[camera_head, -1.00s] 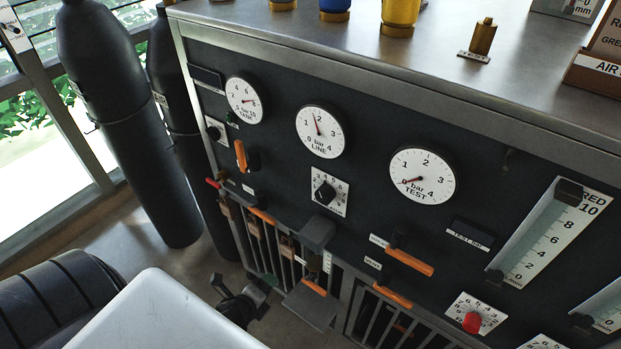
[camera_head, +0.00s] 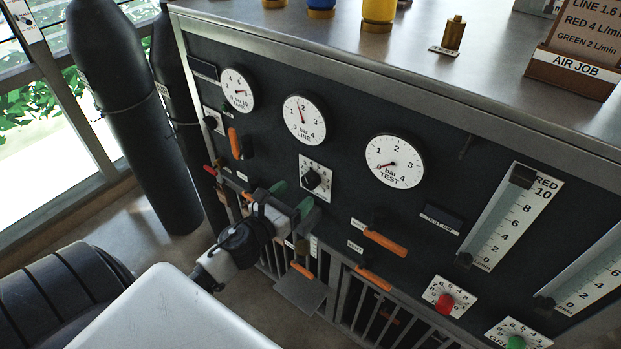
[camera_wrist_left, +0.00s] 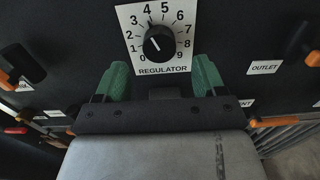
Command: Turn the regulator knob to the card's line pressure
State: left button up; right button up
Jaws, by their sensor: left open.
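The black regulator knob (camera_head: 312,179) is on a white numbered dial plate; in the left wrist view the knob (camera_wrist_left: 158,43) has its white mark pointing up-left, roughly towards 3 to 4. My left gripper (camera_head: 292,198) is open with green fingertips, just below and in front of the knob. In the left wrist view its fingers (camera_wrist_left: 162,77) are spread below the knob, with nothing between them. The LINE gauge (camera_head: 304,120) has its needle between 1 and 2 bar. The job card (camera_head: 585,35) at top right reads LINE 1.6, RED 4 L/min, GREEN 2 L/min. My right gripper is not seen.
The TANK gauge (camera_head: 238,90) and TEST gauge (camera_head: 394,161) flank the LINE gauge. Orange-handled levers (camera_head: 386,243) stick out lower on the panel. A red knob (camera_head: 444,303) and flow tubes are at right. Dark cylinders (camera_head: 130,120) stand at left.

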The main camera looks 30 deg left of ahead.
aim_at(308, 184)
pick_arm(q)
jog(key=shift+w+d, duration=0.15)
jog(key=shift+w, duration=2.2)
jog(key=shift+w, duration=0.25)
grip_shut()
